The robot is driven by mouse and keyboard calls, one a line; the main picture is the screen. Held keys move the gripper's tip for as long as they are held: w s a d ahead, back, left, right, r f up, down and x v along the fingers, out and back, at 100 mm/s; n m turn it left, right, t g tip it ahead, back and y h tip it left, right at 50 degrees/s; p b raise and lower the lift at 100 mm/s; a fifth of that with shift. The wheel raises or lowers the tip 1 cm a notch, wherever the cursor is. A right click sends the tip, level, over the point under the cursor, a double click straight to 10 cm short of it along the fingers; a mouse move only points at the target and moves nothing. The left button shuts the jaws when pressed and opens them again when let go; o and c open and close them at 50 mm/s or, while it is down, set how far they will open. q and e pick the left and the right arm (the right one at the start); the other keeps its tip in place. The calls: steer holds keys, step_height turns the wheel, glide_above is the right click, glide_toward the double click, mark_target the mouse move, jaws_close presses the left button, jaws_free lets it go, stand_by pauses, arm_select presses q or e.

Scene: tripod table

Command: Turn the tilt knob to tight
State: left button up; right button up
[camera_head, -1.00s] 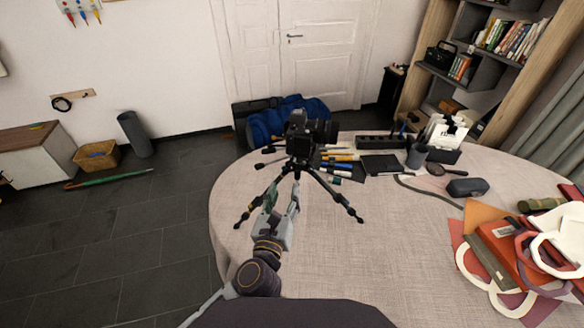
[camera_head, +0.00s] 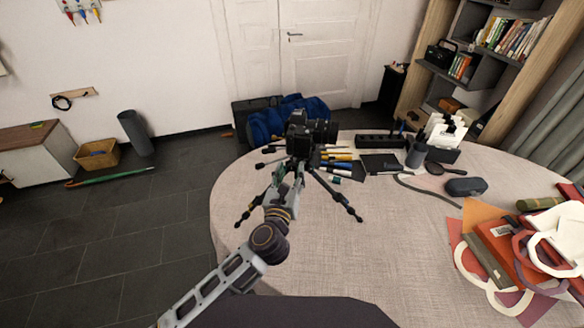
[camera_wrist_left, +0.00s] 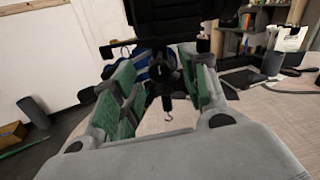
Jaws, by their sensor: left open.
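A black camera (camera_head: 300,135) stands on a small black tripod (camera_head: 345,207) near the table's far left edge. Dark handles with knobbed ends (camera_head: 268,150) stick out to the left below the camera. I cannot tell for sure which one is the tilt knob. My left gripper (camera_head: 289,175) is just below the camera, in front of the tripod head, and hides part of it. In the left wrist view its green-padded fingers (camera_wrist_left: 163,78) are open around dark parts of the tripod head, with the camera's underside (camera_wrist_left: 168,22) above. Contact is unclear. My right gripper is out of view.
The round table (camera_head: 400,250) has free room at front centre. Pens (camera_head: 338,156), a black pad (camera_head: 380,164), a cup (camera_head: 416,155) and a dark case (camera_head: 466,186) lie right of the tripod. Bags and folders (camera_head: 500,245) crowd the right edge.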

mark_target(294, 160)
arm_select(q)
steer(key=shift+w+d, duration=0.15)
steer(key=shift+w, duration=1.05)
jaws_close()
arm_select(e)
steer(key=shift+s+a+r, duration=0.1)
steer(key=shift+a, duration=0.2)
